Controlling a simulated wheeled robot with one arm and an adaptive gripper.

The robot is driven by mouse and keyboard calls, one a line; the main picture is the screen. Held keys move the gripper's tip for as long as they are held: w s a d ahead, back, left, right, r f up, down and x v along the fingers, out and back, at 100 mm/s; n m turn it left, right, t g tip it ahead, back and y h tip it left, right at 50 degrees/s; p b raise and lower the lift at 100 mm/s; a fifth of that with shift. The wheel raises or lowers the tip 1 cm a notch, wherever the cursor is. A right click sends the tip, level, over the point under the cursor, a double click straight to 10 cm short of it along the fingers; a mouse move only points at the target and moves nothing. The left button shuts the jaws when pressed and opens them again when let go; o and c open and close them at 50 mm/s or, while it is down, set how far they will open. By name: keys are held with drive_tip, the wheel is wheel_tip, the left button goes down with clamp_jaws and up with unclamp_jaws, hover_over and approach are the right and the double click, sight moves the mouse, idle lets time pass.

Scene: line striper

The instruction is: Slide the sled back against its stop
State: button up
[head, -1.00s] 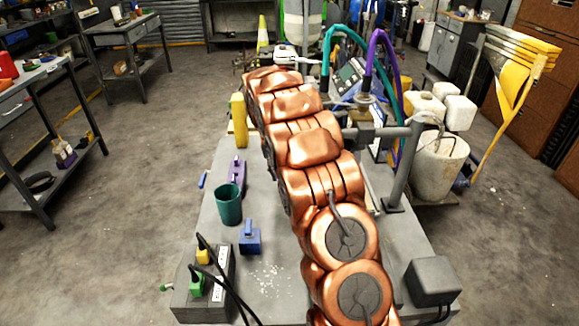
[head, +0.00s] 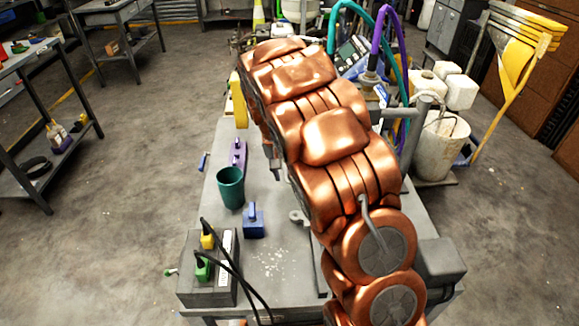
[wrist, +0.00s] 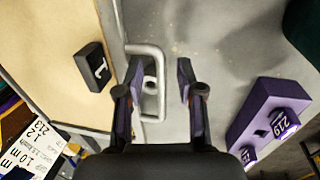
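In the wrist view my gripper (wrist: 163,82) is open, its two dark fingers apart. A grey D-shaped handle (wrist: 162,75) stands at the edge of a beige panel (wrist: 60,40), probably the sled. The left finger is at the handle's opening and overlaps it; the right finger is outside. The handle's outer bar lies between the fingers, and I see no grip on it. A black block (wrist: 93,66) with a white mark sits on the panel; I cannot tell whether it is the stop. In the head view my copper arm hides the sled and most of the gripper.
A purple block (wrist: 270,118) stands right of the gripper, with bare grey tabletop between. In the head view a green cup (head: 230,188), a blue block (head: 253,222) and a grey box with cables (head: 208,268) stand left of my arm. A grey post (head: 411,135) stands right.

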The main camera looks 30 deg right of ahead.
wheel_tip(320, 180, up, 7)
drive_tip(key=a+b, duration=0.1)
drive_tip(key=s+a+r, duration=0.1)
drive_tip(key=s+r, duration=0.1)
drive_tip(key=s, duration=0.3)
drive_tip(key=s+a+r+p, duration=0.1)
drive_tip(key=s+r, duration=0.2)
drive_tip(key=s, duration=0.2)
drive_tip(key=shift+s+a+n+y, duration=0.25)
drive_tip(key=shift+a+n+y, duration=0.05)
drive_tip(key=shift+n, duration=0.1)
idle(0.3)
drive_tip(key=shift+w, duration=0.1)
drive_tip(key=b, duration=0.3)
approach(285, 169)
drive_tip(key=f, duration=0.1)
drive_tip(key=shift+m, duration=0.4)
drive_tip(key=f, duration=0.4)
drive_tip(key=d+f+p, duration=0.1)
drive_tip(key=f, duration=0.2)
clamp_jaws()
idle(0.4)
